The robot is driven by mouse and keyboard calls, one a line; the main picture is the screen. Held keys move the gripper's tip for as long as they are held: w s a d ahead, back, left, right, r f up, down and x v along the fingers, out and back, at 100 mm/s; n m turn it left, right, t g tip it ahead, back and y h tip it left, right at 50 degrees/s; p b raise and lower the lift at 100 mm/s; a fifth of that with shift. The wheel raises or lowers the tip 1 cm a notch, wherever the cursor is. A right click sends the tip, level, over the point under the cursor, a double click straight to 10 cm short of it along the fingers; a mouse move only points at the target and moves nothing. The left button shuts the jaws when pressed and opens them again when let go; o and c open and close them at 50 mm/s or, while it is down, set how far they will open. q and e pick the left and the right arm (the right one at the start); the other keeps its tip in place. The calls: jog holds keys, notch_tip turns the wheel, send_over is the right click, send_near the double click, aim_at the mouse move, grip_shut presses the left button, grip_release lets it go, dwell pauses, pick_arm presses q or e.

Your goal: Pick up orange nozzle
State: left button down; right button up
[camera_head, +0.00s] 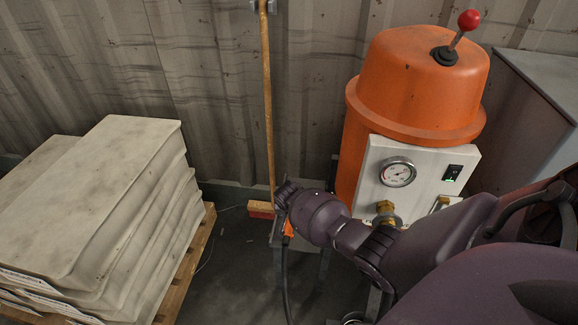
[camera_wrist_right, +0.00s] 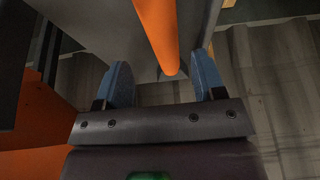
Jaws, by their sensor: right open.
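The orange nozzle (camera_wrist_right: 160,35) comes down from the top of the right wrist view, its lower end between the two blue finger pads or just beyond them. My right gripper (camera_wrist_right: 163,78) is open, with a gap on each side of the nozzle. I cannot tell the exact depth between them. In the head view a small part of the orange nozzle (camera_head: 288,229) shows just below the end of my right arm, with a dark hose hanging down beneath it. The right fingers are mostly hidden there by the wrist. My left gripper is in neither view.
An orange machine (camera_head: 415,85) with a gauge panel (camera_head: 367,175) and red-knobbed lever stands beside my right arm. A grey stand (camera_head: 310,257) is below the wrist. A wooden pole (camera_head: 267,110) leans at the wall. Stacked white sacks (camera_head: 95,200) on a pallet are left.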

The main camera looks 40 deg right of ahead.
jog(key=x, duration=0.1)
jog(key=b+x, duration=0.1)
jog(key=x, duration=0.1)
jog(key=b+x, duration=0.1)
jog(key=shift+a+f, duration=0.25)
jog(key=shift+a, duration=0.05)
jog(key=shift+d+f, duration=0.1)
jog(key=shift+f, duration=0.1)
jog(key=shift+w+r, duration=0.1)
jog(key=shift+w, duration=0.15)
jog(key=shift+r, duration=0.1)
jog(key=c, duration=1)
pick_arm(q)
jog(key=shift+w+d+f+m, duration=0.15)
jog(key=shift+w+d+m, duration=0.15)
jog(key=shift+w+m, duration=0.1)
pick_arm(e)
jog(key=shift+c, duration=0.2)
